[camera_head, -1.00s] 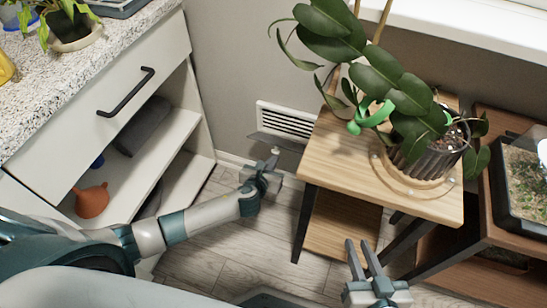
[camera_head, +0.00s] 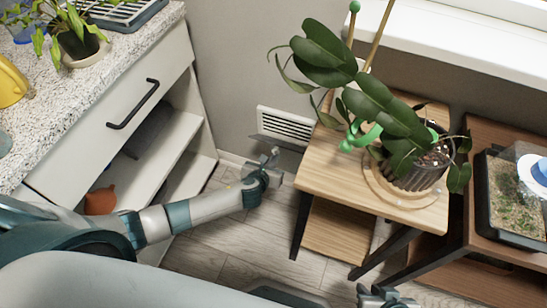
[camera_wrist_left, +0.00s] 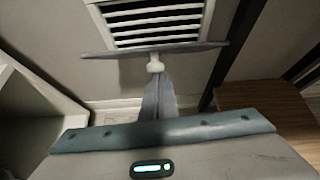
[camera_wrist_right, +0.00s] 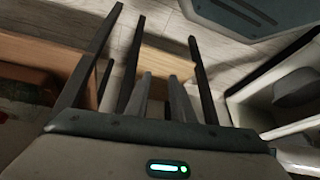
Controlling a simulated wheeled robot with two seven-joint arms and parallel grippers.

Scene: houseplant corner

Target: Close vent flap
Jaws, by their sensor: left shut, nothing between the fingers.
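The white slatted vent (camera_head: 286,124) is low on the grey wall, and its slats show uncovered. It also shows at the top of the left wrist view (camera_wrist_left: 155,22). The grey vent flap (camera_head: 280,142) sticks out from the vent's lower edge and looks nearly edge-on in the left wrist view (camera_wrist_left: 110,53). A small pale knob (camera_wrist_left: 155,66) sits at the flap's middle. My left gripper (camera_head: 274,158) is shut and empty, its tips right at the knob; I cannot tell if they touch. My right gripper (camera_wrist_right: 160,76) is open and empty, away from the vent.
A wooden stand (camera_head: 330,160) with a potted plant (camera_head: 415,165) is close right of the vent. A white cabinet (camera_head: 110,130) with open shelves is on the left. A wooden shelf with a planter tray (camera_head: 515,200) is at the far right. Floor between is clear.

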